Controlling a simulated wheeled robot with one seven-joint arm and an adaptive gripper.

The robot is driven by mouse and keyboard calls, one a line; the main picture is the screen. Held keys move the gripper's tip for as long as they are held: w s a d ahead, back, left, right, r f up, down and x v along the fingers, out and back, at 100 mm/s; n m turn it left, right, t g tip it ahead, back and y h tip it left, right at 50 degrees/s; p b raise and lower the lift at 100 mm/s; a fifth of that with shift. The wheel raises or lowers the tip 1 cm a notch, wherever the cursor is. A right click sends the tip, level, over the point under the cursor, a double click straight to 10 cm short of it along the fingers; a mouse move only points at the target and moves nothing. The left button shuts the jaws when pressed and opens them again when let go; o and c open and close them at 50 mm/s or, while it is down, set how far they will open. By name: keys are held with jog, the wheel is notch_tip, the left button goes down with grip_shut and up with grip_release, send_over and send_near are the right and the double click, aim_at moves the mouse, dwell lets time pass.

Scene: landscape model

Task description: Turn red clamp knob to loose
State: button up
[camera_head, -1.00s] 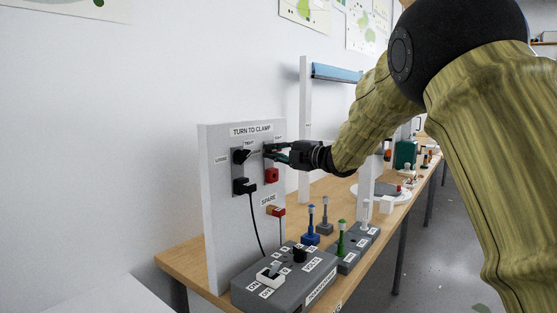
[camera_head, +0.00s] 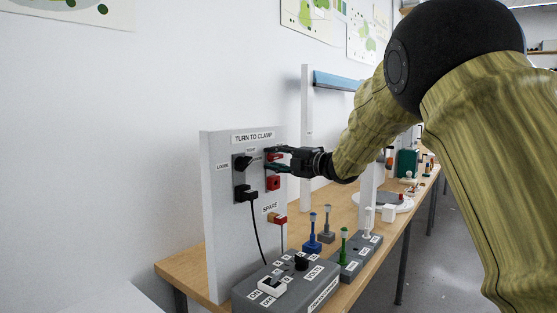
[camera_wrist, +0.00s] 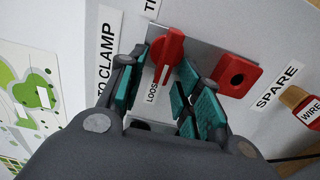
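The red clamp knob (camera_wrist: 168,48) is on the upright panel (camera_head: 219,215). In the wrist view its narrow handle points down toward the label LOOSE (camera_wrist: 153,88). My gripper (camera_wrist: 157,94) has its teal-padded fingers spread on either side of the handle, with gaps showing; light contact cannot be ruled out. In the head view, my gripper (camera_head: 277,160) is at the panel's right side and mostly covers the red knob (camera_head: 276,156).
A black knob (camera_head: 242,162) and black plug (camera_head: 245,192) sit left on the panel. A red socket (camera_wrist: 236,75) is beside the red knob, with a SPARE plug (camera_head: 278,219) below. A grey control box (camera_head: 325,284) and small colored posts stand on the table in front.

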jog(key=shift+d, duration=0.1)
jog(key=v, duration=1.2)
